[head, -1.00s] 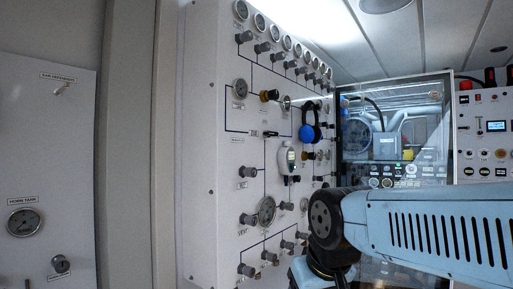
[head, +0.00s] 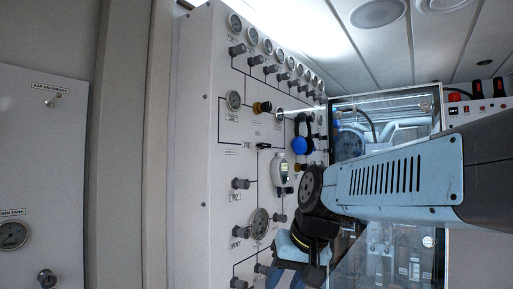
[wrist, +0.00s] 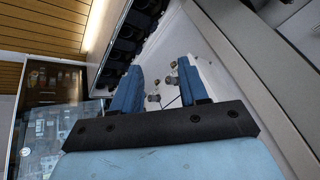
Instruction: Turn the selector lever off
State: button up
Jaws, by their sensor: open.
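The white panel (head: 193,170) carries gauges, knobs and small levers joined by black lines. A small black lever (head: 263,146) sits near its middle, left of the blue and black headphones. I cannot read its label or tell its setting, nor be sure it is the selector lever. My gripper shows only in part at the lower edge of the head view, in front of the panel's lower right. In the wrist view my gripper (wrist: 159,66) is open, its two blue fingers apart with nothing between them. Panel fittings show beyond the fingers, apart from them.
Headphones (head: 301,142) and a white handheld device (head: 278,170) hang on the panel. A glass-fronted cabinet (head: 347,113) stands to the right, partly behind my arm. A side panel (head: 38,160) with a gauge (head: 13,235) is at the left.

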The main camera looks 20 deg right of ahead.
jog(key=w+r+m+t+y, duration=0.1)
jog(key=w+r+m+y, duration=0.2)
jog(key=w+r, duration=0.55)
jog(key=m+t+y, duration=0.6)
jog(key=t, duration=0.2)
send_near(268, 146)
jog(key=x, duration=0.9)
jog(key=shift+w+a, duration=0.15)
jog(key=shift+a, duration=0.05)
jog(key=shift+c, duration=0.2)
grip_shut()
